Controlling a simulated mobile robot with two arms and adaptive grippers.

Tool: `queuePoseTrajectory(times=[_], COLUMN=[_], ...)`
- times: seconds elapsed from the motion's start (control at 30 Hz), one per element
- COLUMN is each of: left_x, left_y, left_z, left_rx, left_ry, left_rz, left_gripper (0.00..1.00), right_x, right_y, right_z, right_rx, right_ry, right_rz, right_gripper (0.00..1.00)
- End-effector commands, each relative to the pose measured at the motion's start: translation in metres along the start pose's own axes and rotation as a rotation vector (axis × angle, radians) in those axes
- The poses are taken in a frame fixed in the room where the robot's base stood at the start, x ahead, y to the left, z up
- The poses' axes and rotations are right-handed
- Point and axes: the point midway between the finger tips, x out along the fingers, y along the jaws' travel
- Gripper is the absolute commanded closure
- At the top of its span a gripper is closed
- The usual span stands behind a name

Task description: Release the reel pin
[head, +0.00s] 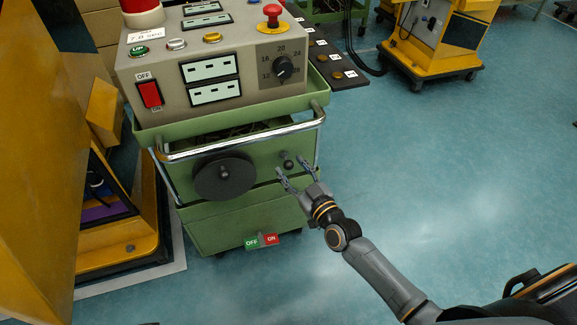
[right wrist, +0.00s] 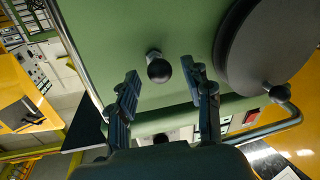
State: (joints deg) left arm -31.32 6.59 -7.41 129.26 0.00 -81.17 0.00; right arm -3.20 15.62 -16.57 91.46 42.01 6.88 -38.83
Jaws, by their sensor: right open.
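The reel pin appears to be a short pin with a round black knob (head: 287,164) on the green cart's front panel, right of the dark round reel (head: 224,176). In the right wrist view the knob (right wrist: 158,70) stands out from the panel, and the reel (right wrist: 270,45) is at the upper right. My right gripper (head: 291,168) is open and empty, pointing at the knob. In the right wrist view its fingertips (right wrist: 160,71) appear on either side of the knob, with gaps. Whether they reach past it in depth I cannot tell. My left gripper is out of view.
The green cart (head: 238,224) has a chrome handle bar (head: 245,138) above the reel and an OFF/ON label (head: 261,241) low down. A control box (head: 215,65) sits on top. A yellow cabinet (head: 40,150) stands left. The blue floor (head: 430,160) at right is clear.

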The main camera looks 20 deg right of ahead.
Motion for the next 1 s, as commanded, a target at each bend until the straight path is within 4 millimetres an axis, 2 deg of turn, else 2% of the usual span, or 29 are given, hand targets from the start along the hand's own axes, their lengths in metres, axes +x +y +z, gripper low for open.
queuePoseTrajectory(times=[0.1,0.2,0.5,0.53,0.57,0.77,1.0], left_x=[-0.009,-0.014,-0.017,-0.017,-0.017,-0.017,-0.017], left_y=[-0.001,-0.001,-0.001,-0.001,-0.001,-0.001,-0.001], left_z=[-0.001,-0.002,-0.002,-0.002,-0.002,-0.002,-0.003], left_rx=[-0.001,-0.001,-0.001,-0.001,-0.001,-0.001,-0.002], left_ry=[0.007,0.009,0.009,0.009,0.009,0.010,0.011], left_rz=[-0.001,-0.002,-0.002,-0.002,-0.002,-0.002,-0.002], left_gripper=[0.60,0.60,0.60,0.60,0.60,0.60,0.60], right_x=[0.014,0.020,0.022,0.022,0.022,0.022,0.021], right_y=[0.000,0.000,0.000,0.000,0.000,0.000,0.000], right_z=[0.001,0.000,0.000,0.000,0.000,0.000,0.000], right_rx=[0.001,0.000,0.000,0.000,0.000,0.000,0.000], right_ry=[0.001,0.001,-0.001,-0.001,-0.001,-0.001,-0.001], right_rz=[0.001,0.000,0.000,0.000,0.000,0.000,0.000], right_gripper=[0.50,0.50,0.50,0.52,0.58,0.99,1.00])
